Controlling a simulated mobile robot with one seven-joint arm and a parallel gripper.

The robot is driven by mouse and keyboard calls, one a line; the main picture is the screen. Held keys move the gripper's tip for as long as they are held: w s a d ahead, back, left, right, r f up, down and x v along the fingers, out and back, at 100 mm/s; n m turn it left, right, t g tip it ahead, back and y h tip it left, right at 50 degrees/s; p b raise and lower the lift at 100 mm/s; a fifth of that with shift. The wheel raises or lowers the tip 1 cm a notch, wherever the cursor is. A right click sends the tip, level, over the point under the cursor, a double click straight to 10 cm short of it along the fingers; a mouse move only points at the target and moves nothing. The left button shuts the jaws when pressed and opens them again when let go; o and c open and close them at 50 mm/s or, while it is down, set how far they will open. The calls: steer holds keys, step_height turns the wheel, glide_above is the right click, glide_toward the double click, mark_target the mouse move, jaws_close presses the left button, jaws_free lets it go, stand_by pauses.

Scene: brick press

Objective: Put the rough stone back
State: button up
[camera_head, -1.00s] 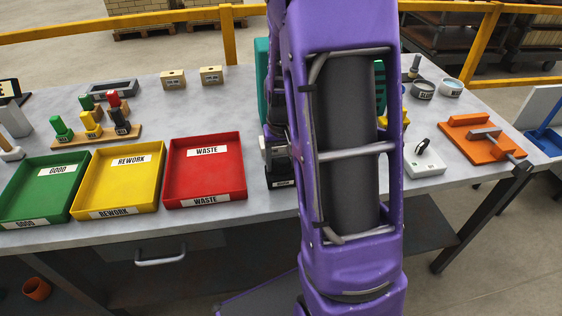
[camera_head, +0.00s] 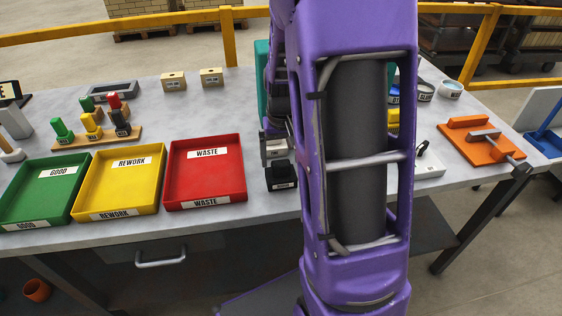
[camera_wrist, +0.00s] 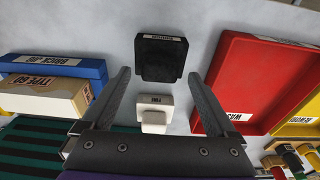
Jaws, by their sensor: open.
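My gripper (camera_wrist: 159,74) is open and empty, its two dark fingers spread wide in the wrist view. Between the fingers, near their base, is a small white block marked FINE (camera_wrist: 153,119). Just beyond the fingertips is a black block or holder (camera_wrist: 160,60) with a small label I cannot read. A black labelled piece also shows at the front of the table in the head view (camera_head: 281,178), just below my gripper. No thing is readably marked as the rough stone, so I cannot tell which it is. My arm hides part of the table.
The red WASTE tray (camera_head: 205,199) lies left of my gripper, with the yellow REWORK tray (camera_head: 80,199) and green GOOD tray (camera_head: 8,212) further left. A blue piece (camera_wrist: 60,66) and cream box (camera_wrist: 40,103) are close on the wrist view's left. An orange fixture (camera_head: 485,155) is right.

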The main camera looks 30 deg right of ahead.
mark_target(282, 167)
step_height(282, 167, up, 9)
steer(key=s, duration=0.1)
steer(key=shift+p, duration=0.4)
steer(key=shift+a, duration=0.15)
